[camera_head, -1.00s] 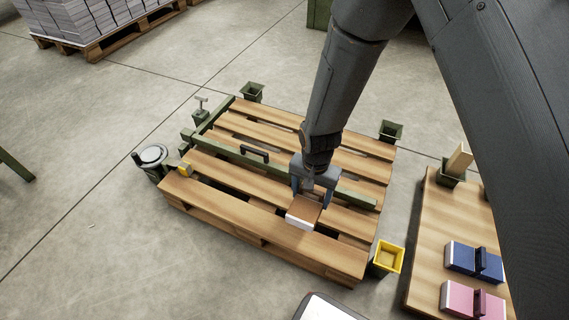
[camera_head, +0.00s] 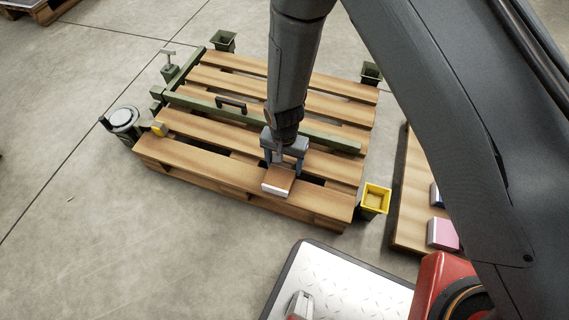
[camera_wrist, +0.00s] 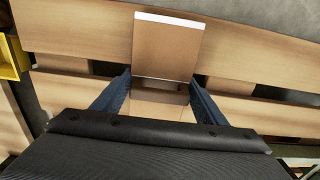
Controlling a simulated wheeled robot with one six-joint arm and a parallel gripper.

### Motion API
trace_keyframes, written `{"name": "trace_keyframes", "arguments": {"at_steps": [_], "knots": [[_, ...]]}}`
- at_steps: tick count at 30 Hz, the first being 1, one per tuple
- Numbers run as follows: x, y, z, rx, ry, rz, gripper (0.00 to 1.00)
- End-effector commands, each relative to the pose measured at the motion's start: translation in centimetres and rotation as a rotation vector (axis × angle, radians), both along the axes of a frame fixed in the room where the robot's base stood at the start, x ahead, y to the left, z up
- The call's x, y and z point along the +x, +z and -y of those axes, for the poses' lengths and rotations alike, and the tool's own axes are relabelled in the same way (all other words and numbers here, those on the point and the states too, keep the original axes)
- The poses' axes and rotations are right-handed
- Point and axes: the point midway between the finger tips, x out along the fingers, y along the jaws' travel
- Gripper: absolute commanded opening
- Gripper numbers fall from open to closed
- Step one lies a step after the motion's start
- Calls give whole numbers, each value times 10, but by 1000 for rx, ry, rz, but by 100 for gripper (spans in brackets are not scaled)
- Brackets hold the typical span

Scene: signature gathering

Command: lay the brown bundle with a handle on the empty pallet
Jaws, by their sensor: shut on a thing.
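The brown bundle (camera_head: 279,181) has a brown top and a white edge facing the front. It is at the front part of the wooden pallet (camera_head: 205,157), over the front boards. My gripper (camera_head: 284,158) is shut on it from above. In the wrist view the bundle (camera_wrist: 168,47) shows between the blue fingers of my gripper (camera_wrist: 160,95), its white edge away from the wrist. The handle is hidden by the gripper. I cannot tell whether the bundle touches the boards. No other bundle shows on this pallet.
A green bar with a black handle (camera_head: 231,103) crosses the pallet behind my gripper. A yellow bin (camera_head: 375,198) stands at the right corner, and green posts at other corners. A second wooden board (camera_head: 411,200) at right bears a pink bundle (camera_head: 442,234). Floor at left is clear.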

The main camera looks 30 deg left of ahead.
Motion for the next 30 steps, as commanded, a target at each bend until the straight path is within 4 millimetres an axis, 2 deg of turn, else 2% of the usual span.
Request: {"name": "trace_keyframes", "arguments": {"at_steps": [10,11,13,14,24,30], "knots": [[0,-2,-1,0,0,0,35],[0,-2,0,0,0,0,71],[0,-2,0,0,0,0,83],[0,-2,0,0,0,0,85],[0,2,-1,1,0,1,85],[0,31,-1,2,-1,2,85]]}}
